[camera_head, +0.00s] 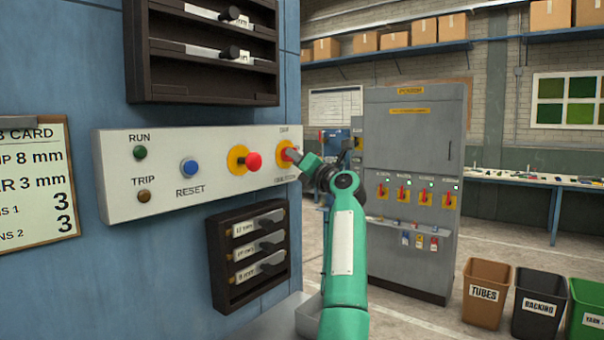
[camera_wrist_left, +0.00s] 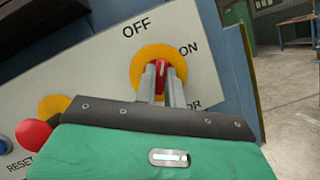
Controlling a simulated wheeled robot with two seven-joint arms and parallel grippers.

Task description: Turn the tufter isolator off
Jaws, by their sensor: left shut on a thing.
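The tufter isolator is a yellow disc (camera_head: 283,144) with a red handle at the right end of the white control panel (camera_head: 215,180). In the left wrist view the disc (camera_wrist_left: 139,62) has OFF printed above it and ON at its upper right. My left gripper (camera_head: 293,156) is shut on the red handle (camera_wrist_left: 161,68), with a finger on each side. The handle stands upright in the wrist view, its upper end between the two words; its exact setting is hard to tell. The lower label is partly hidden by the gripper. My right gripper is in no view.
On the same panel, a red mushroom button (camera_head: 253,161), a blue RESET button (camera_head: 189,167) and two lamps are left of the isolator. Dark racks (camera_head: 248,250) sit above and below. A grey cabinet (camera_head: 414,150) with several red switches stands behind my arm.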

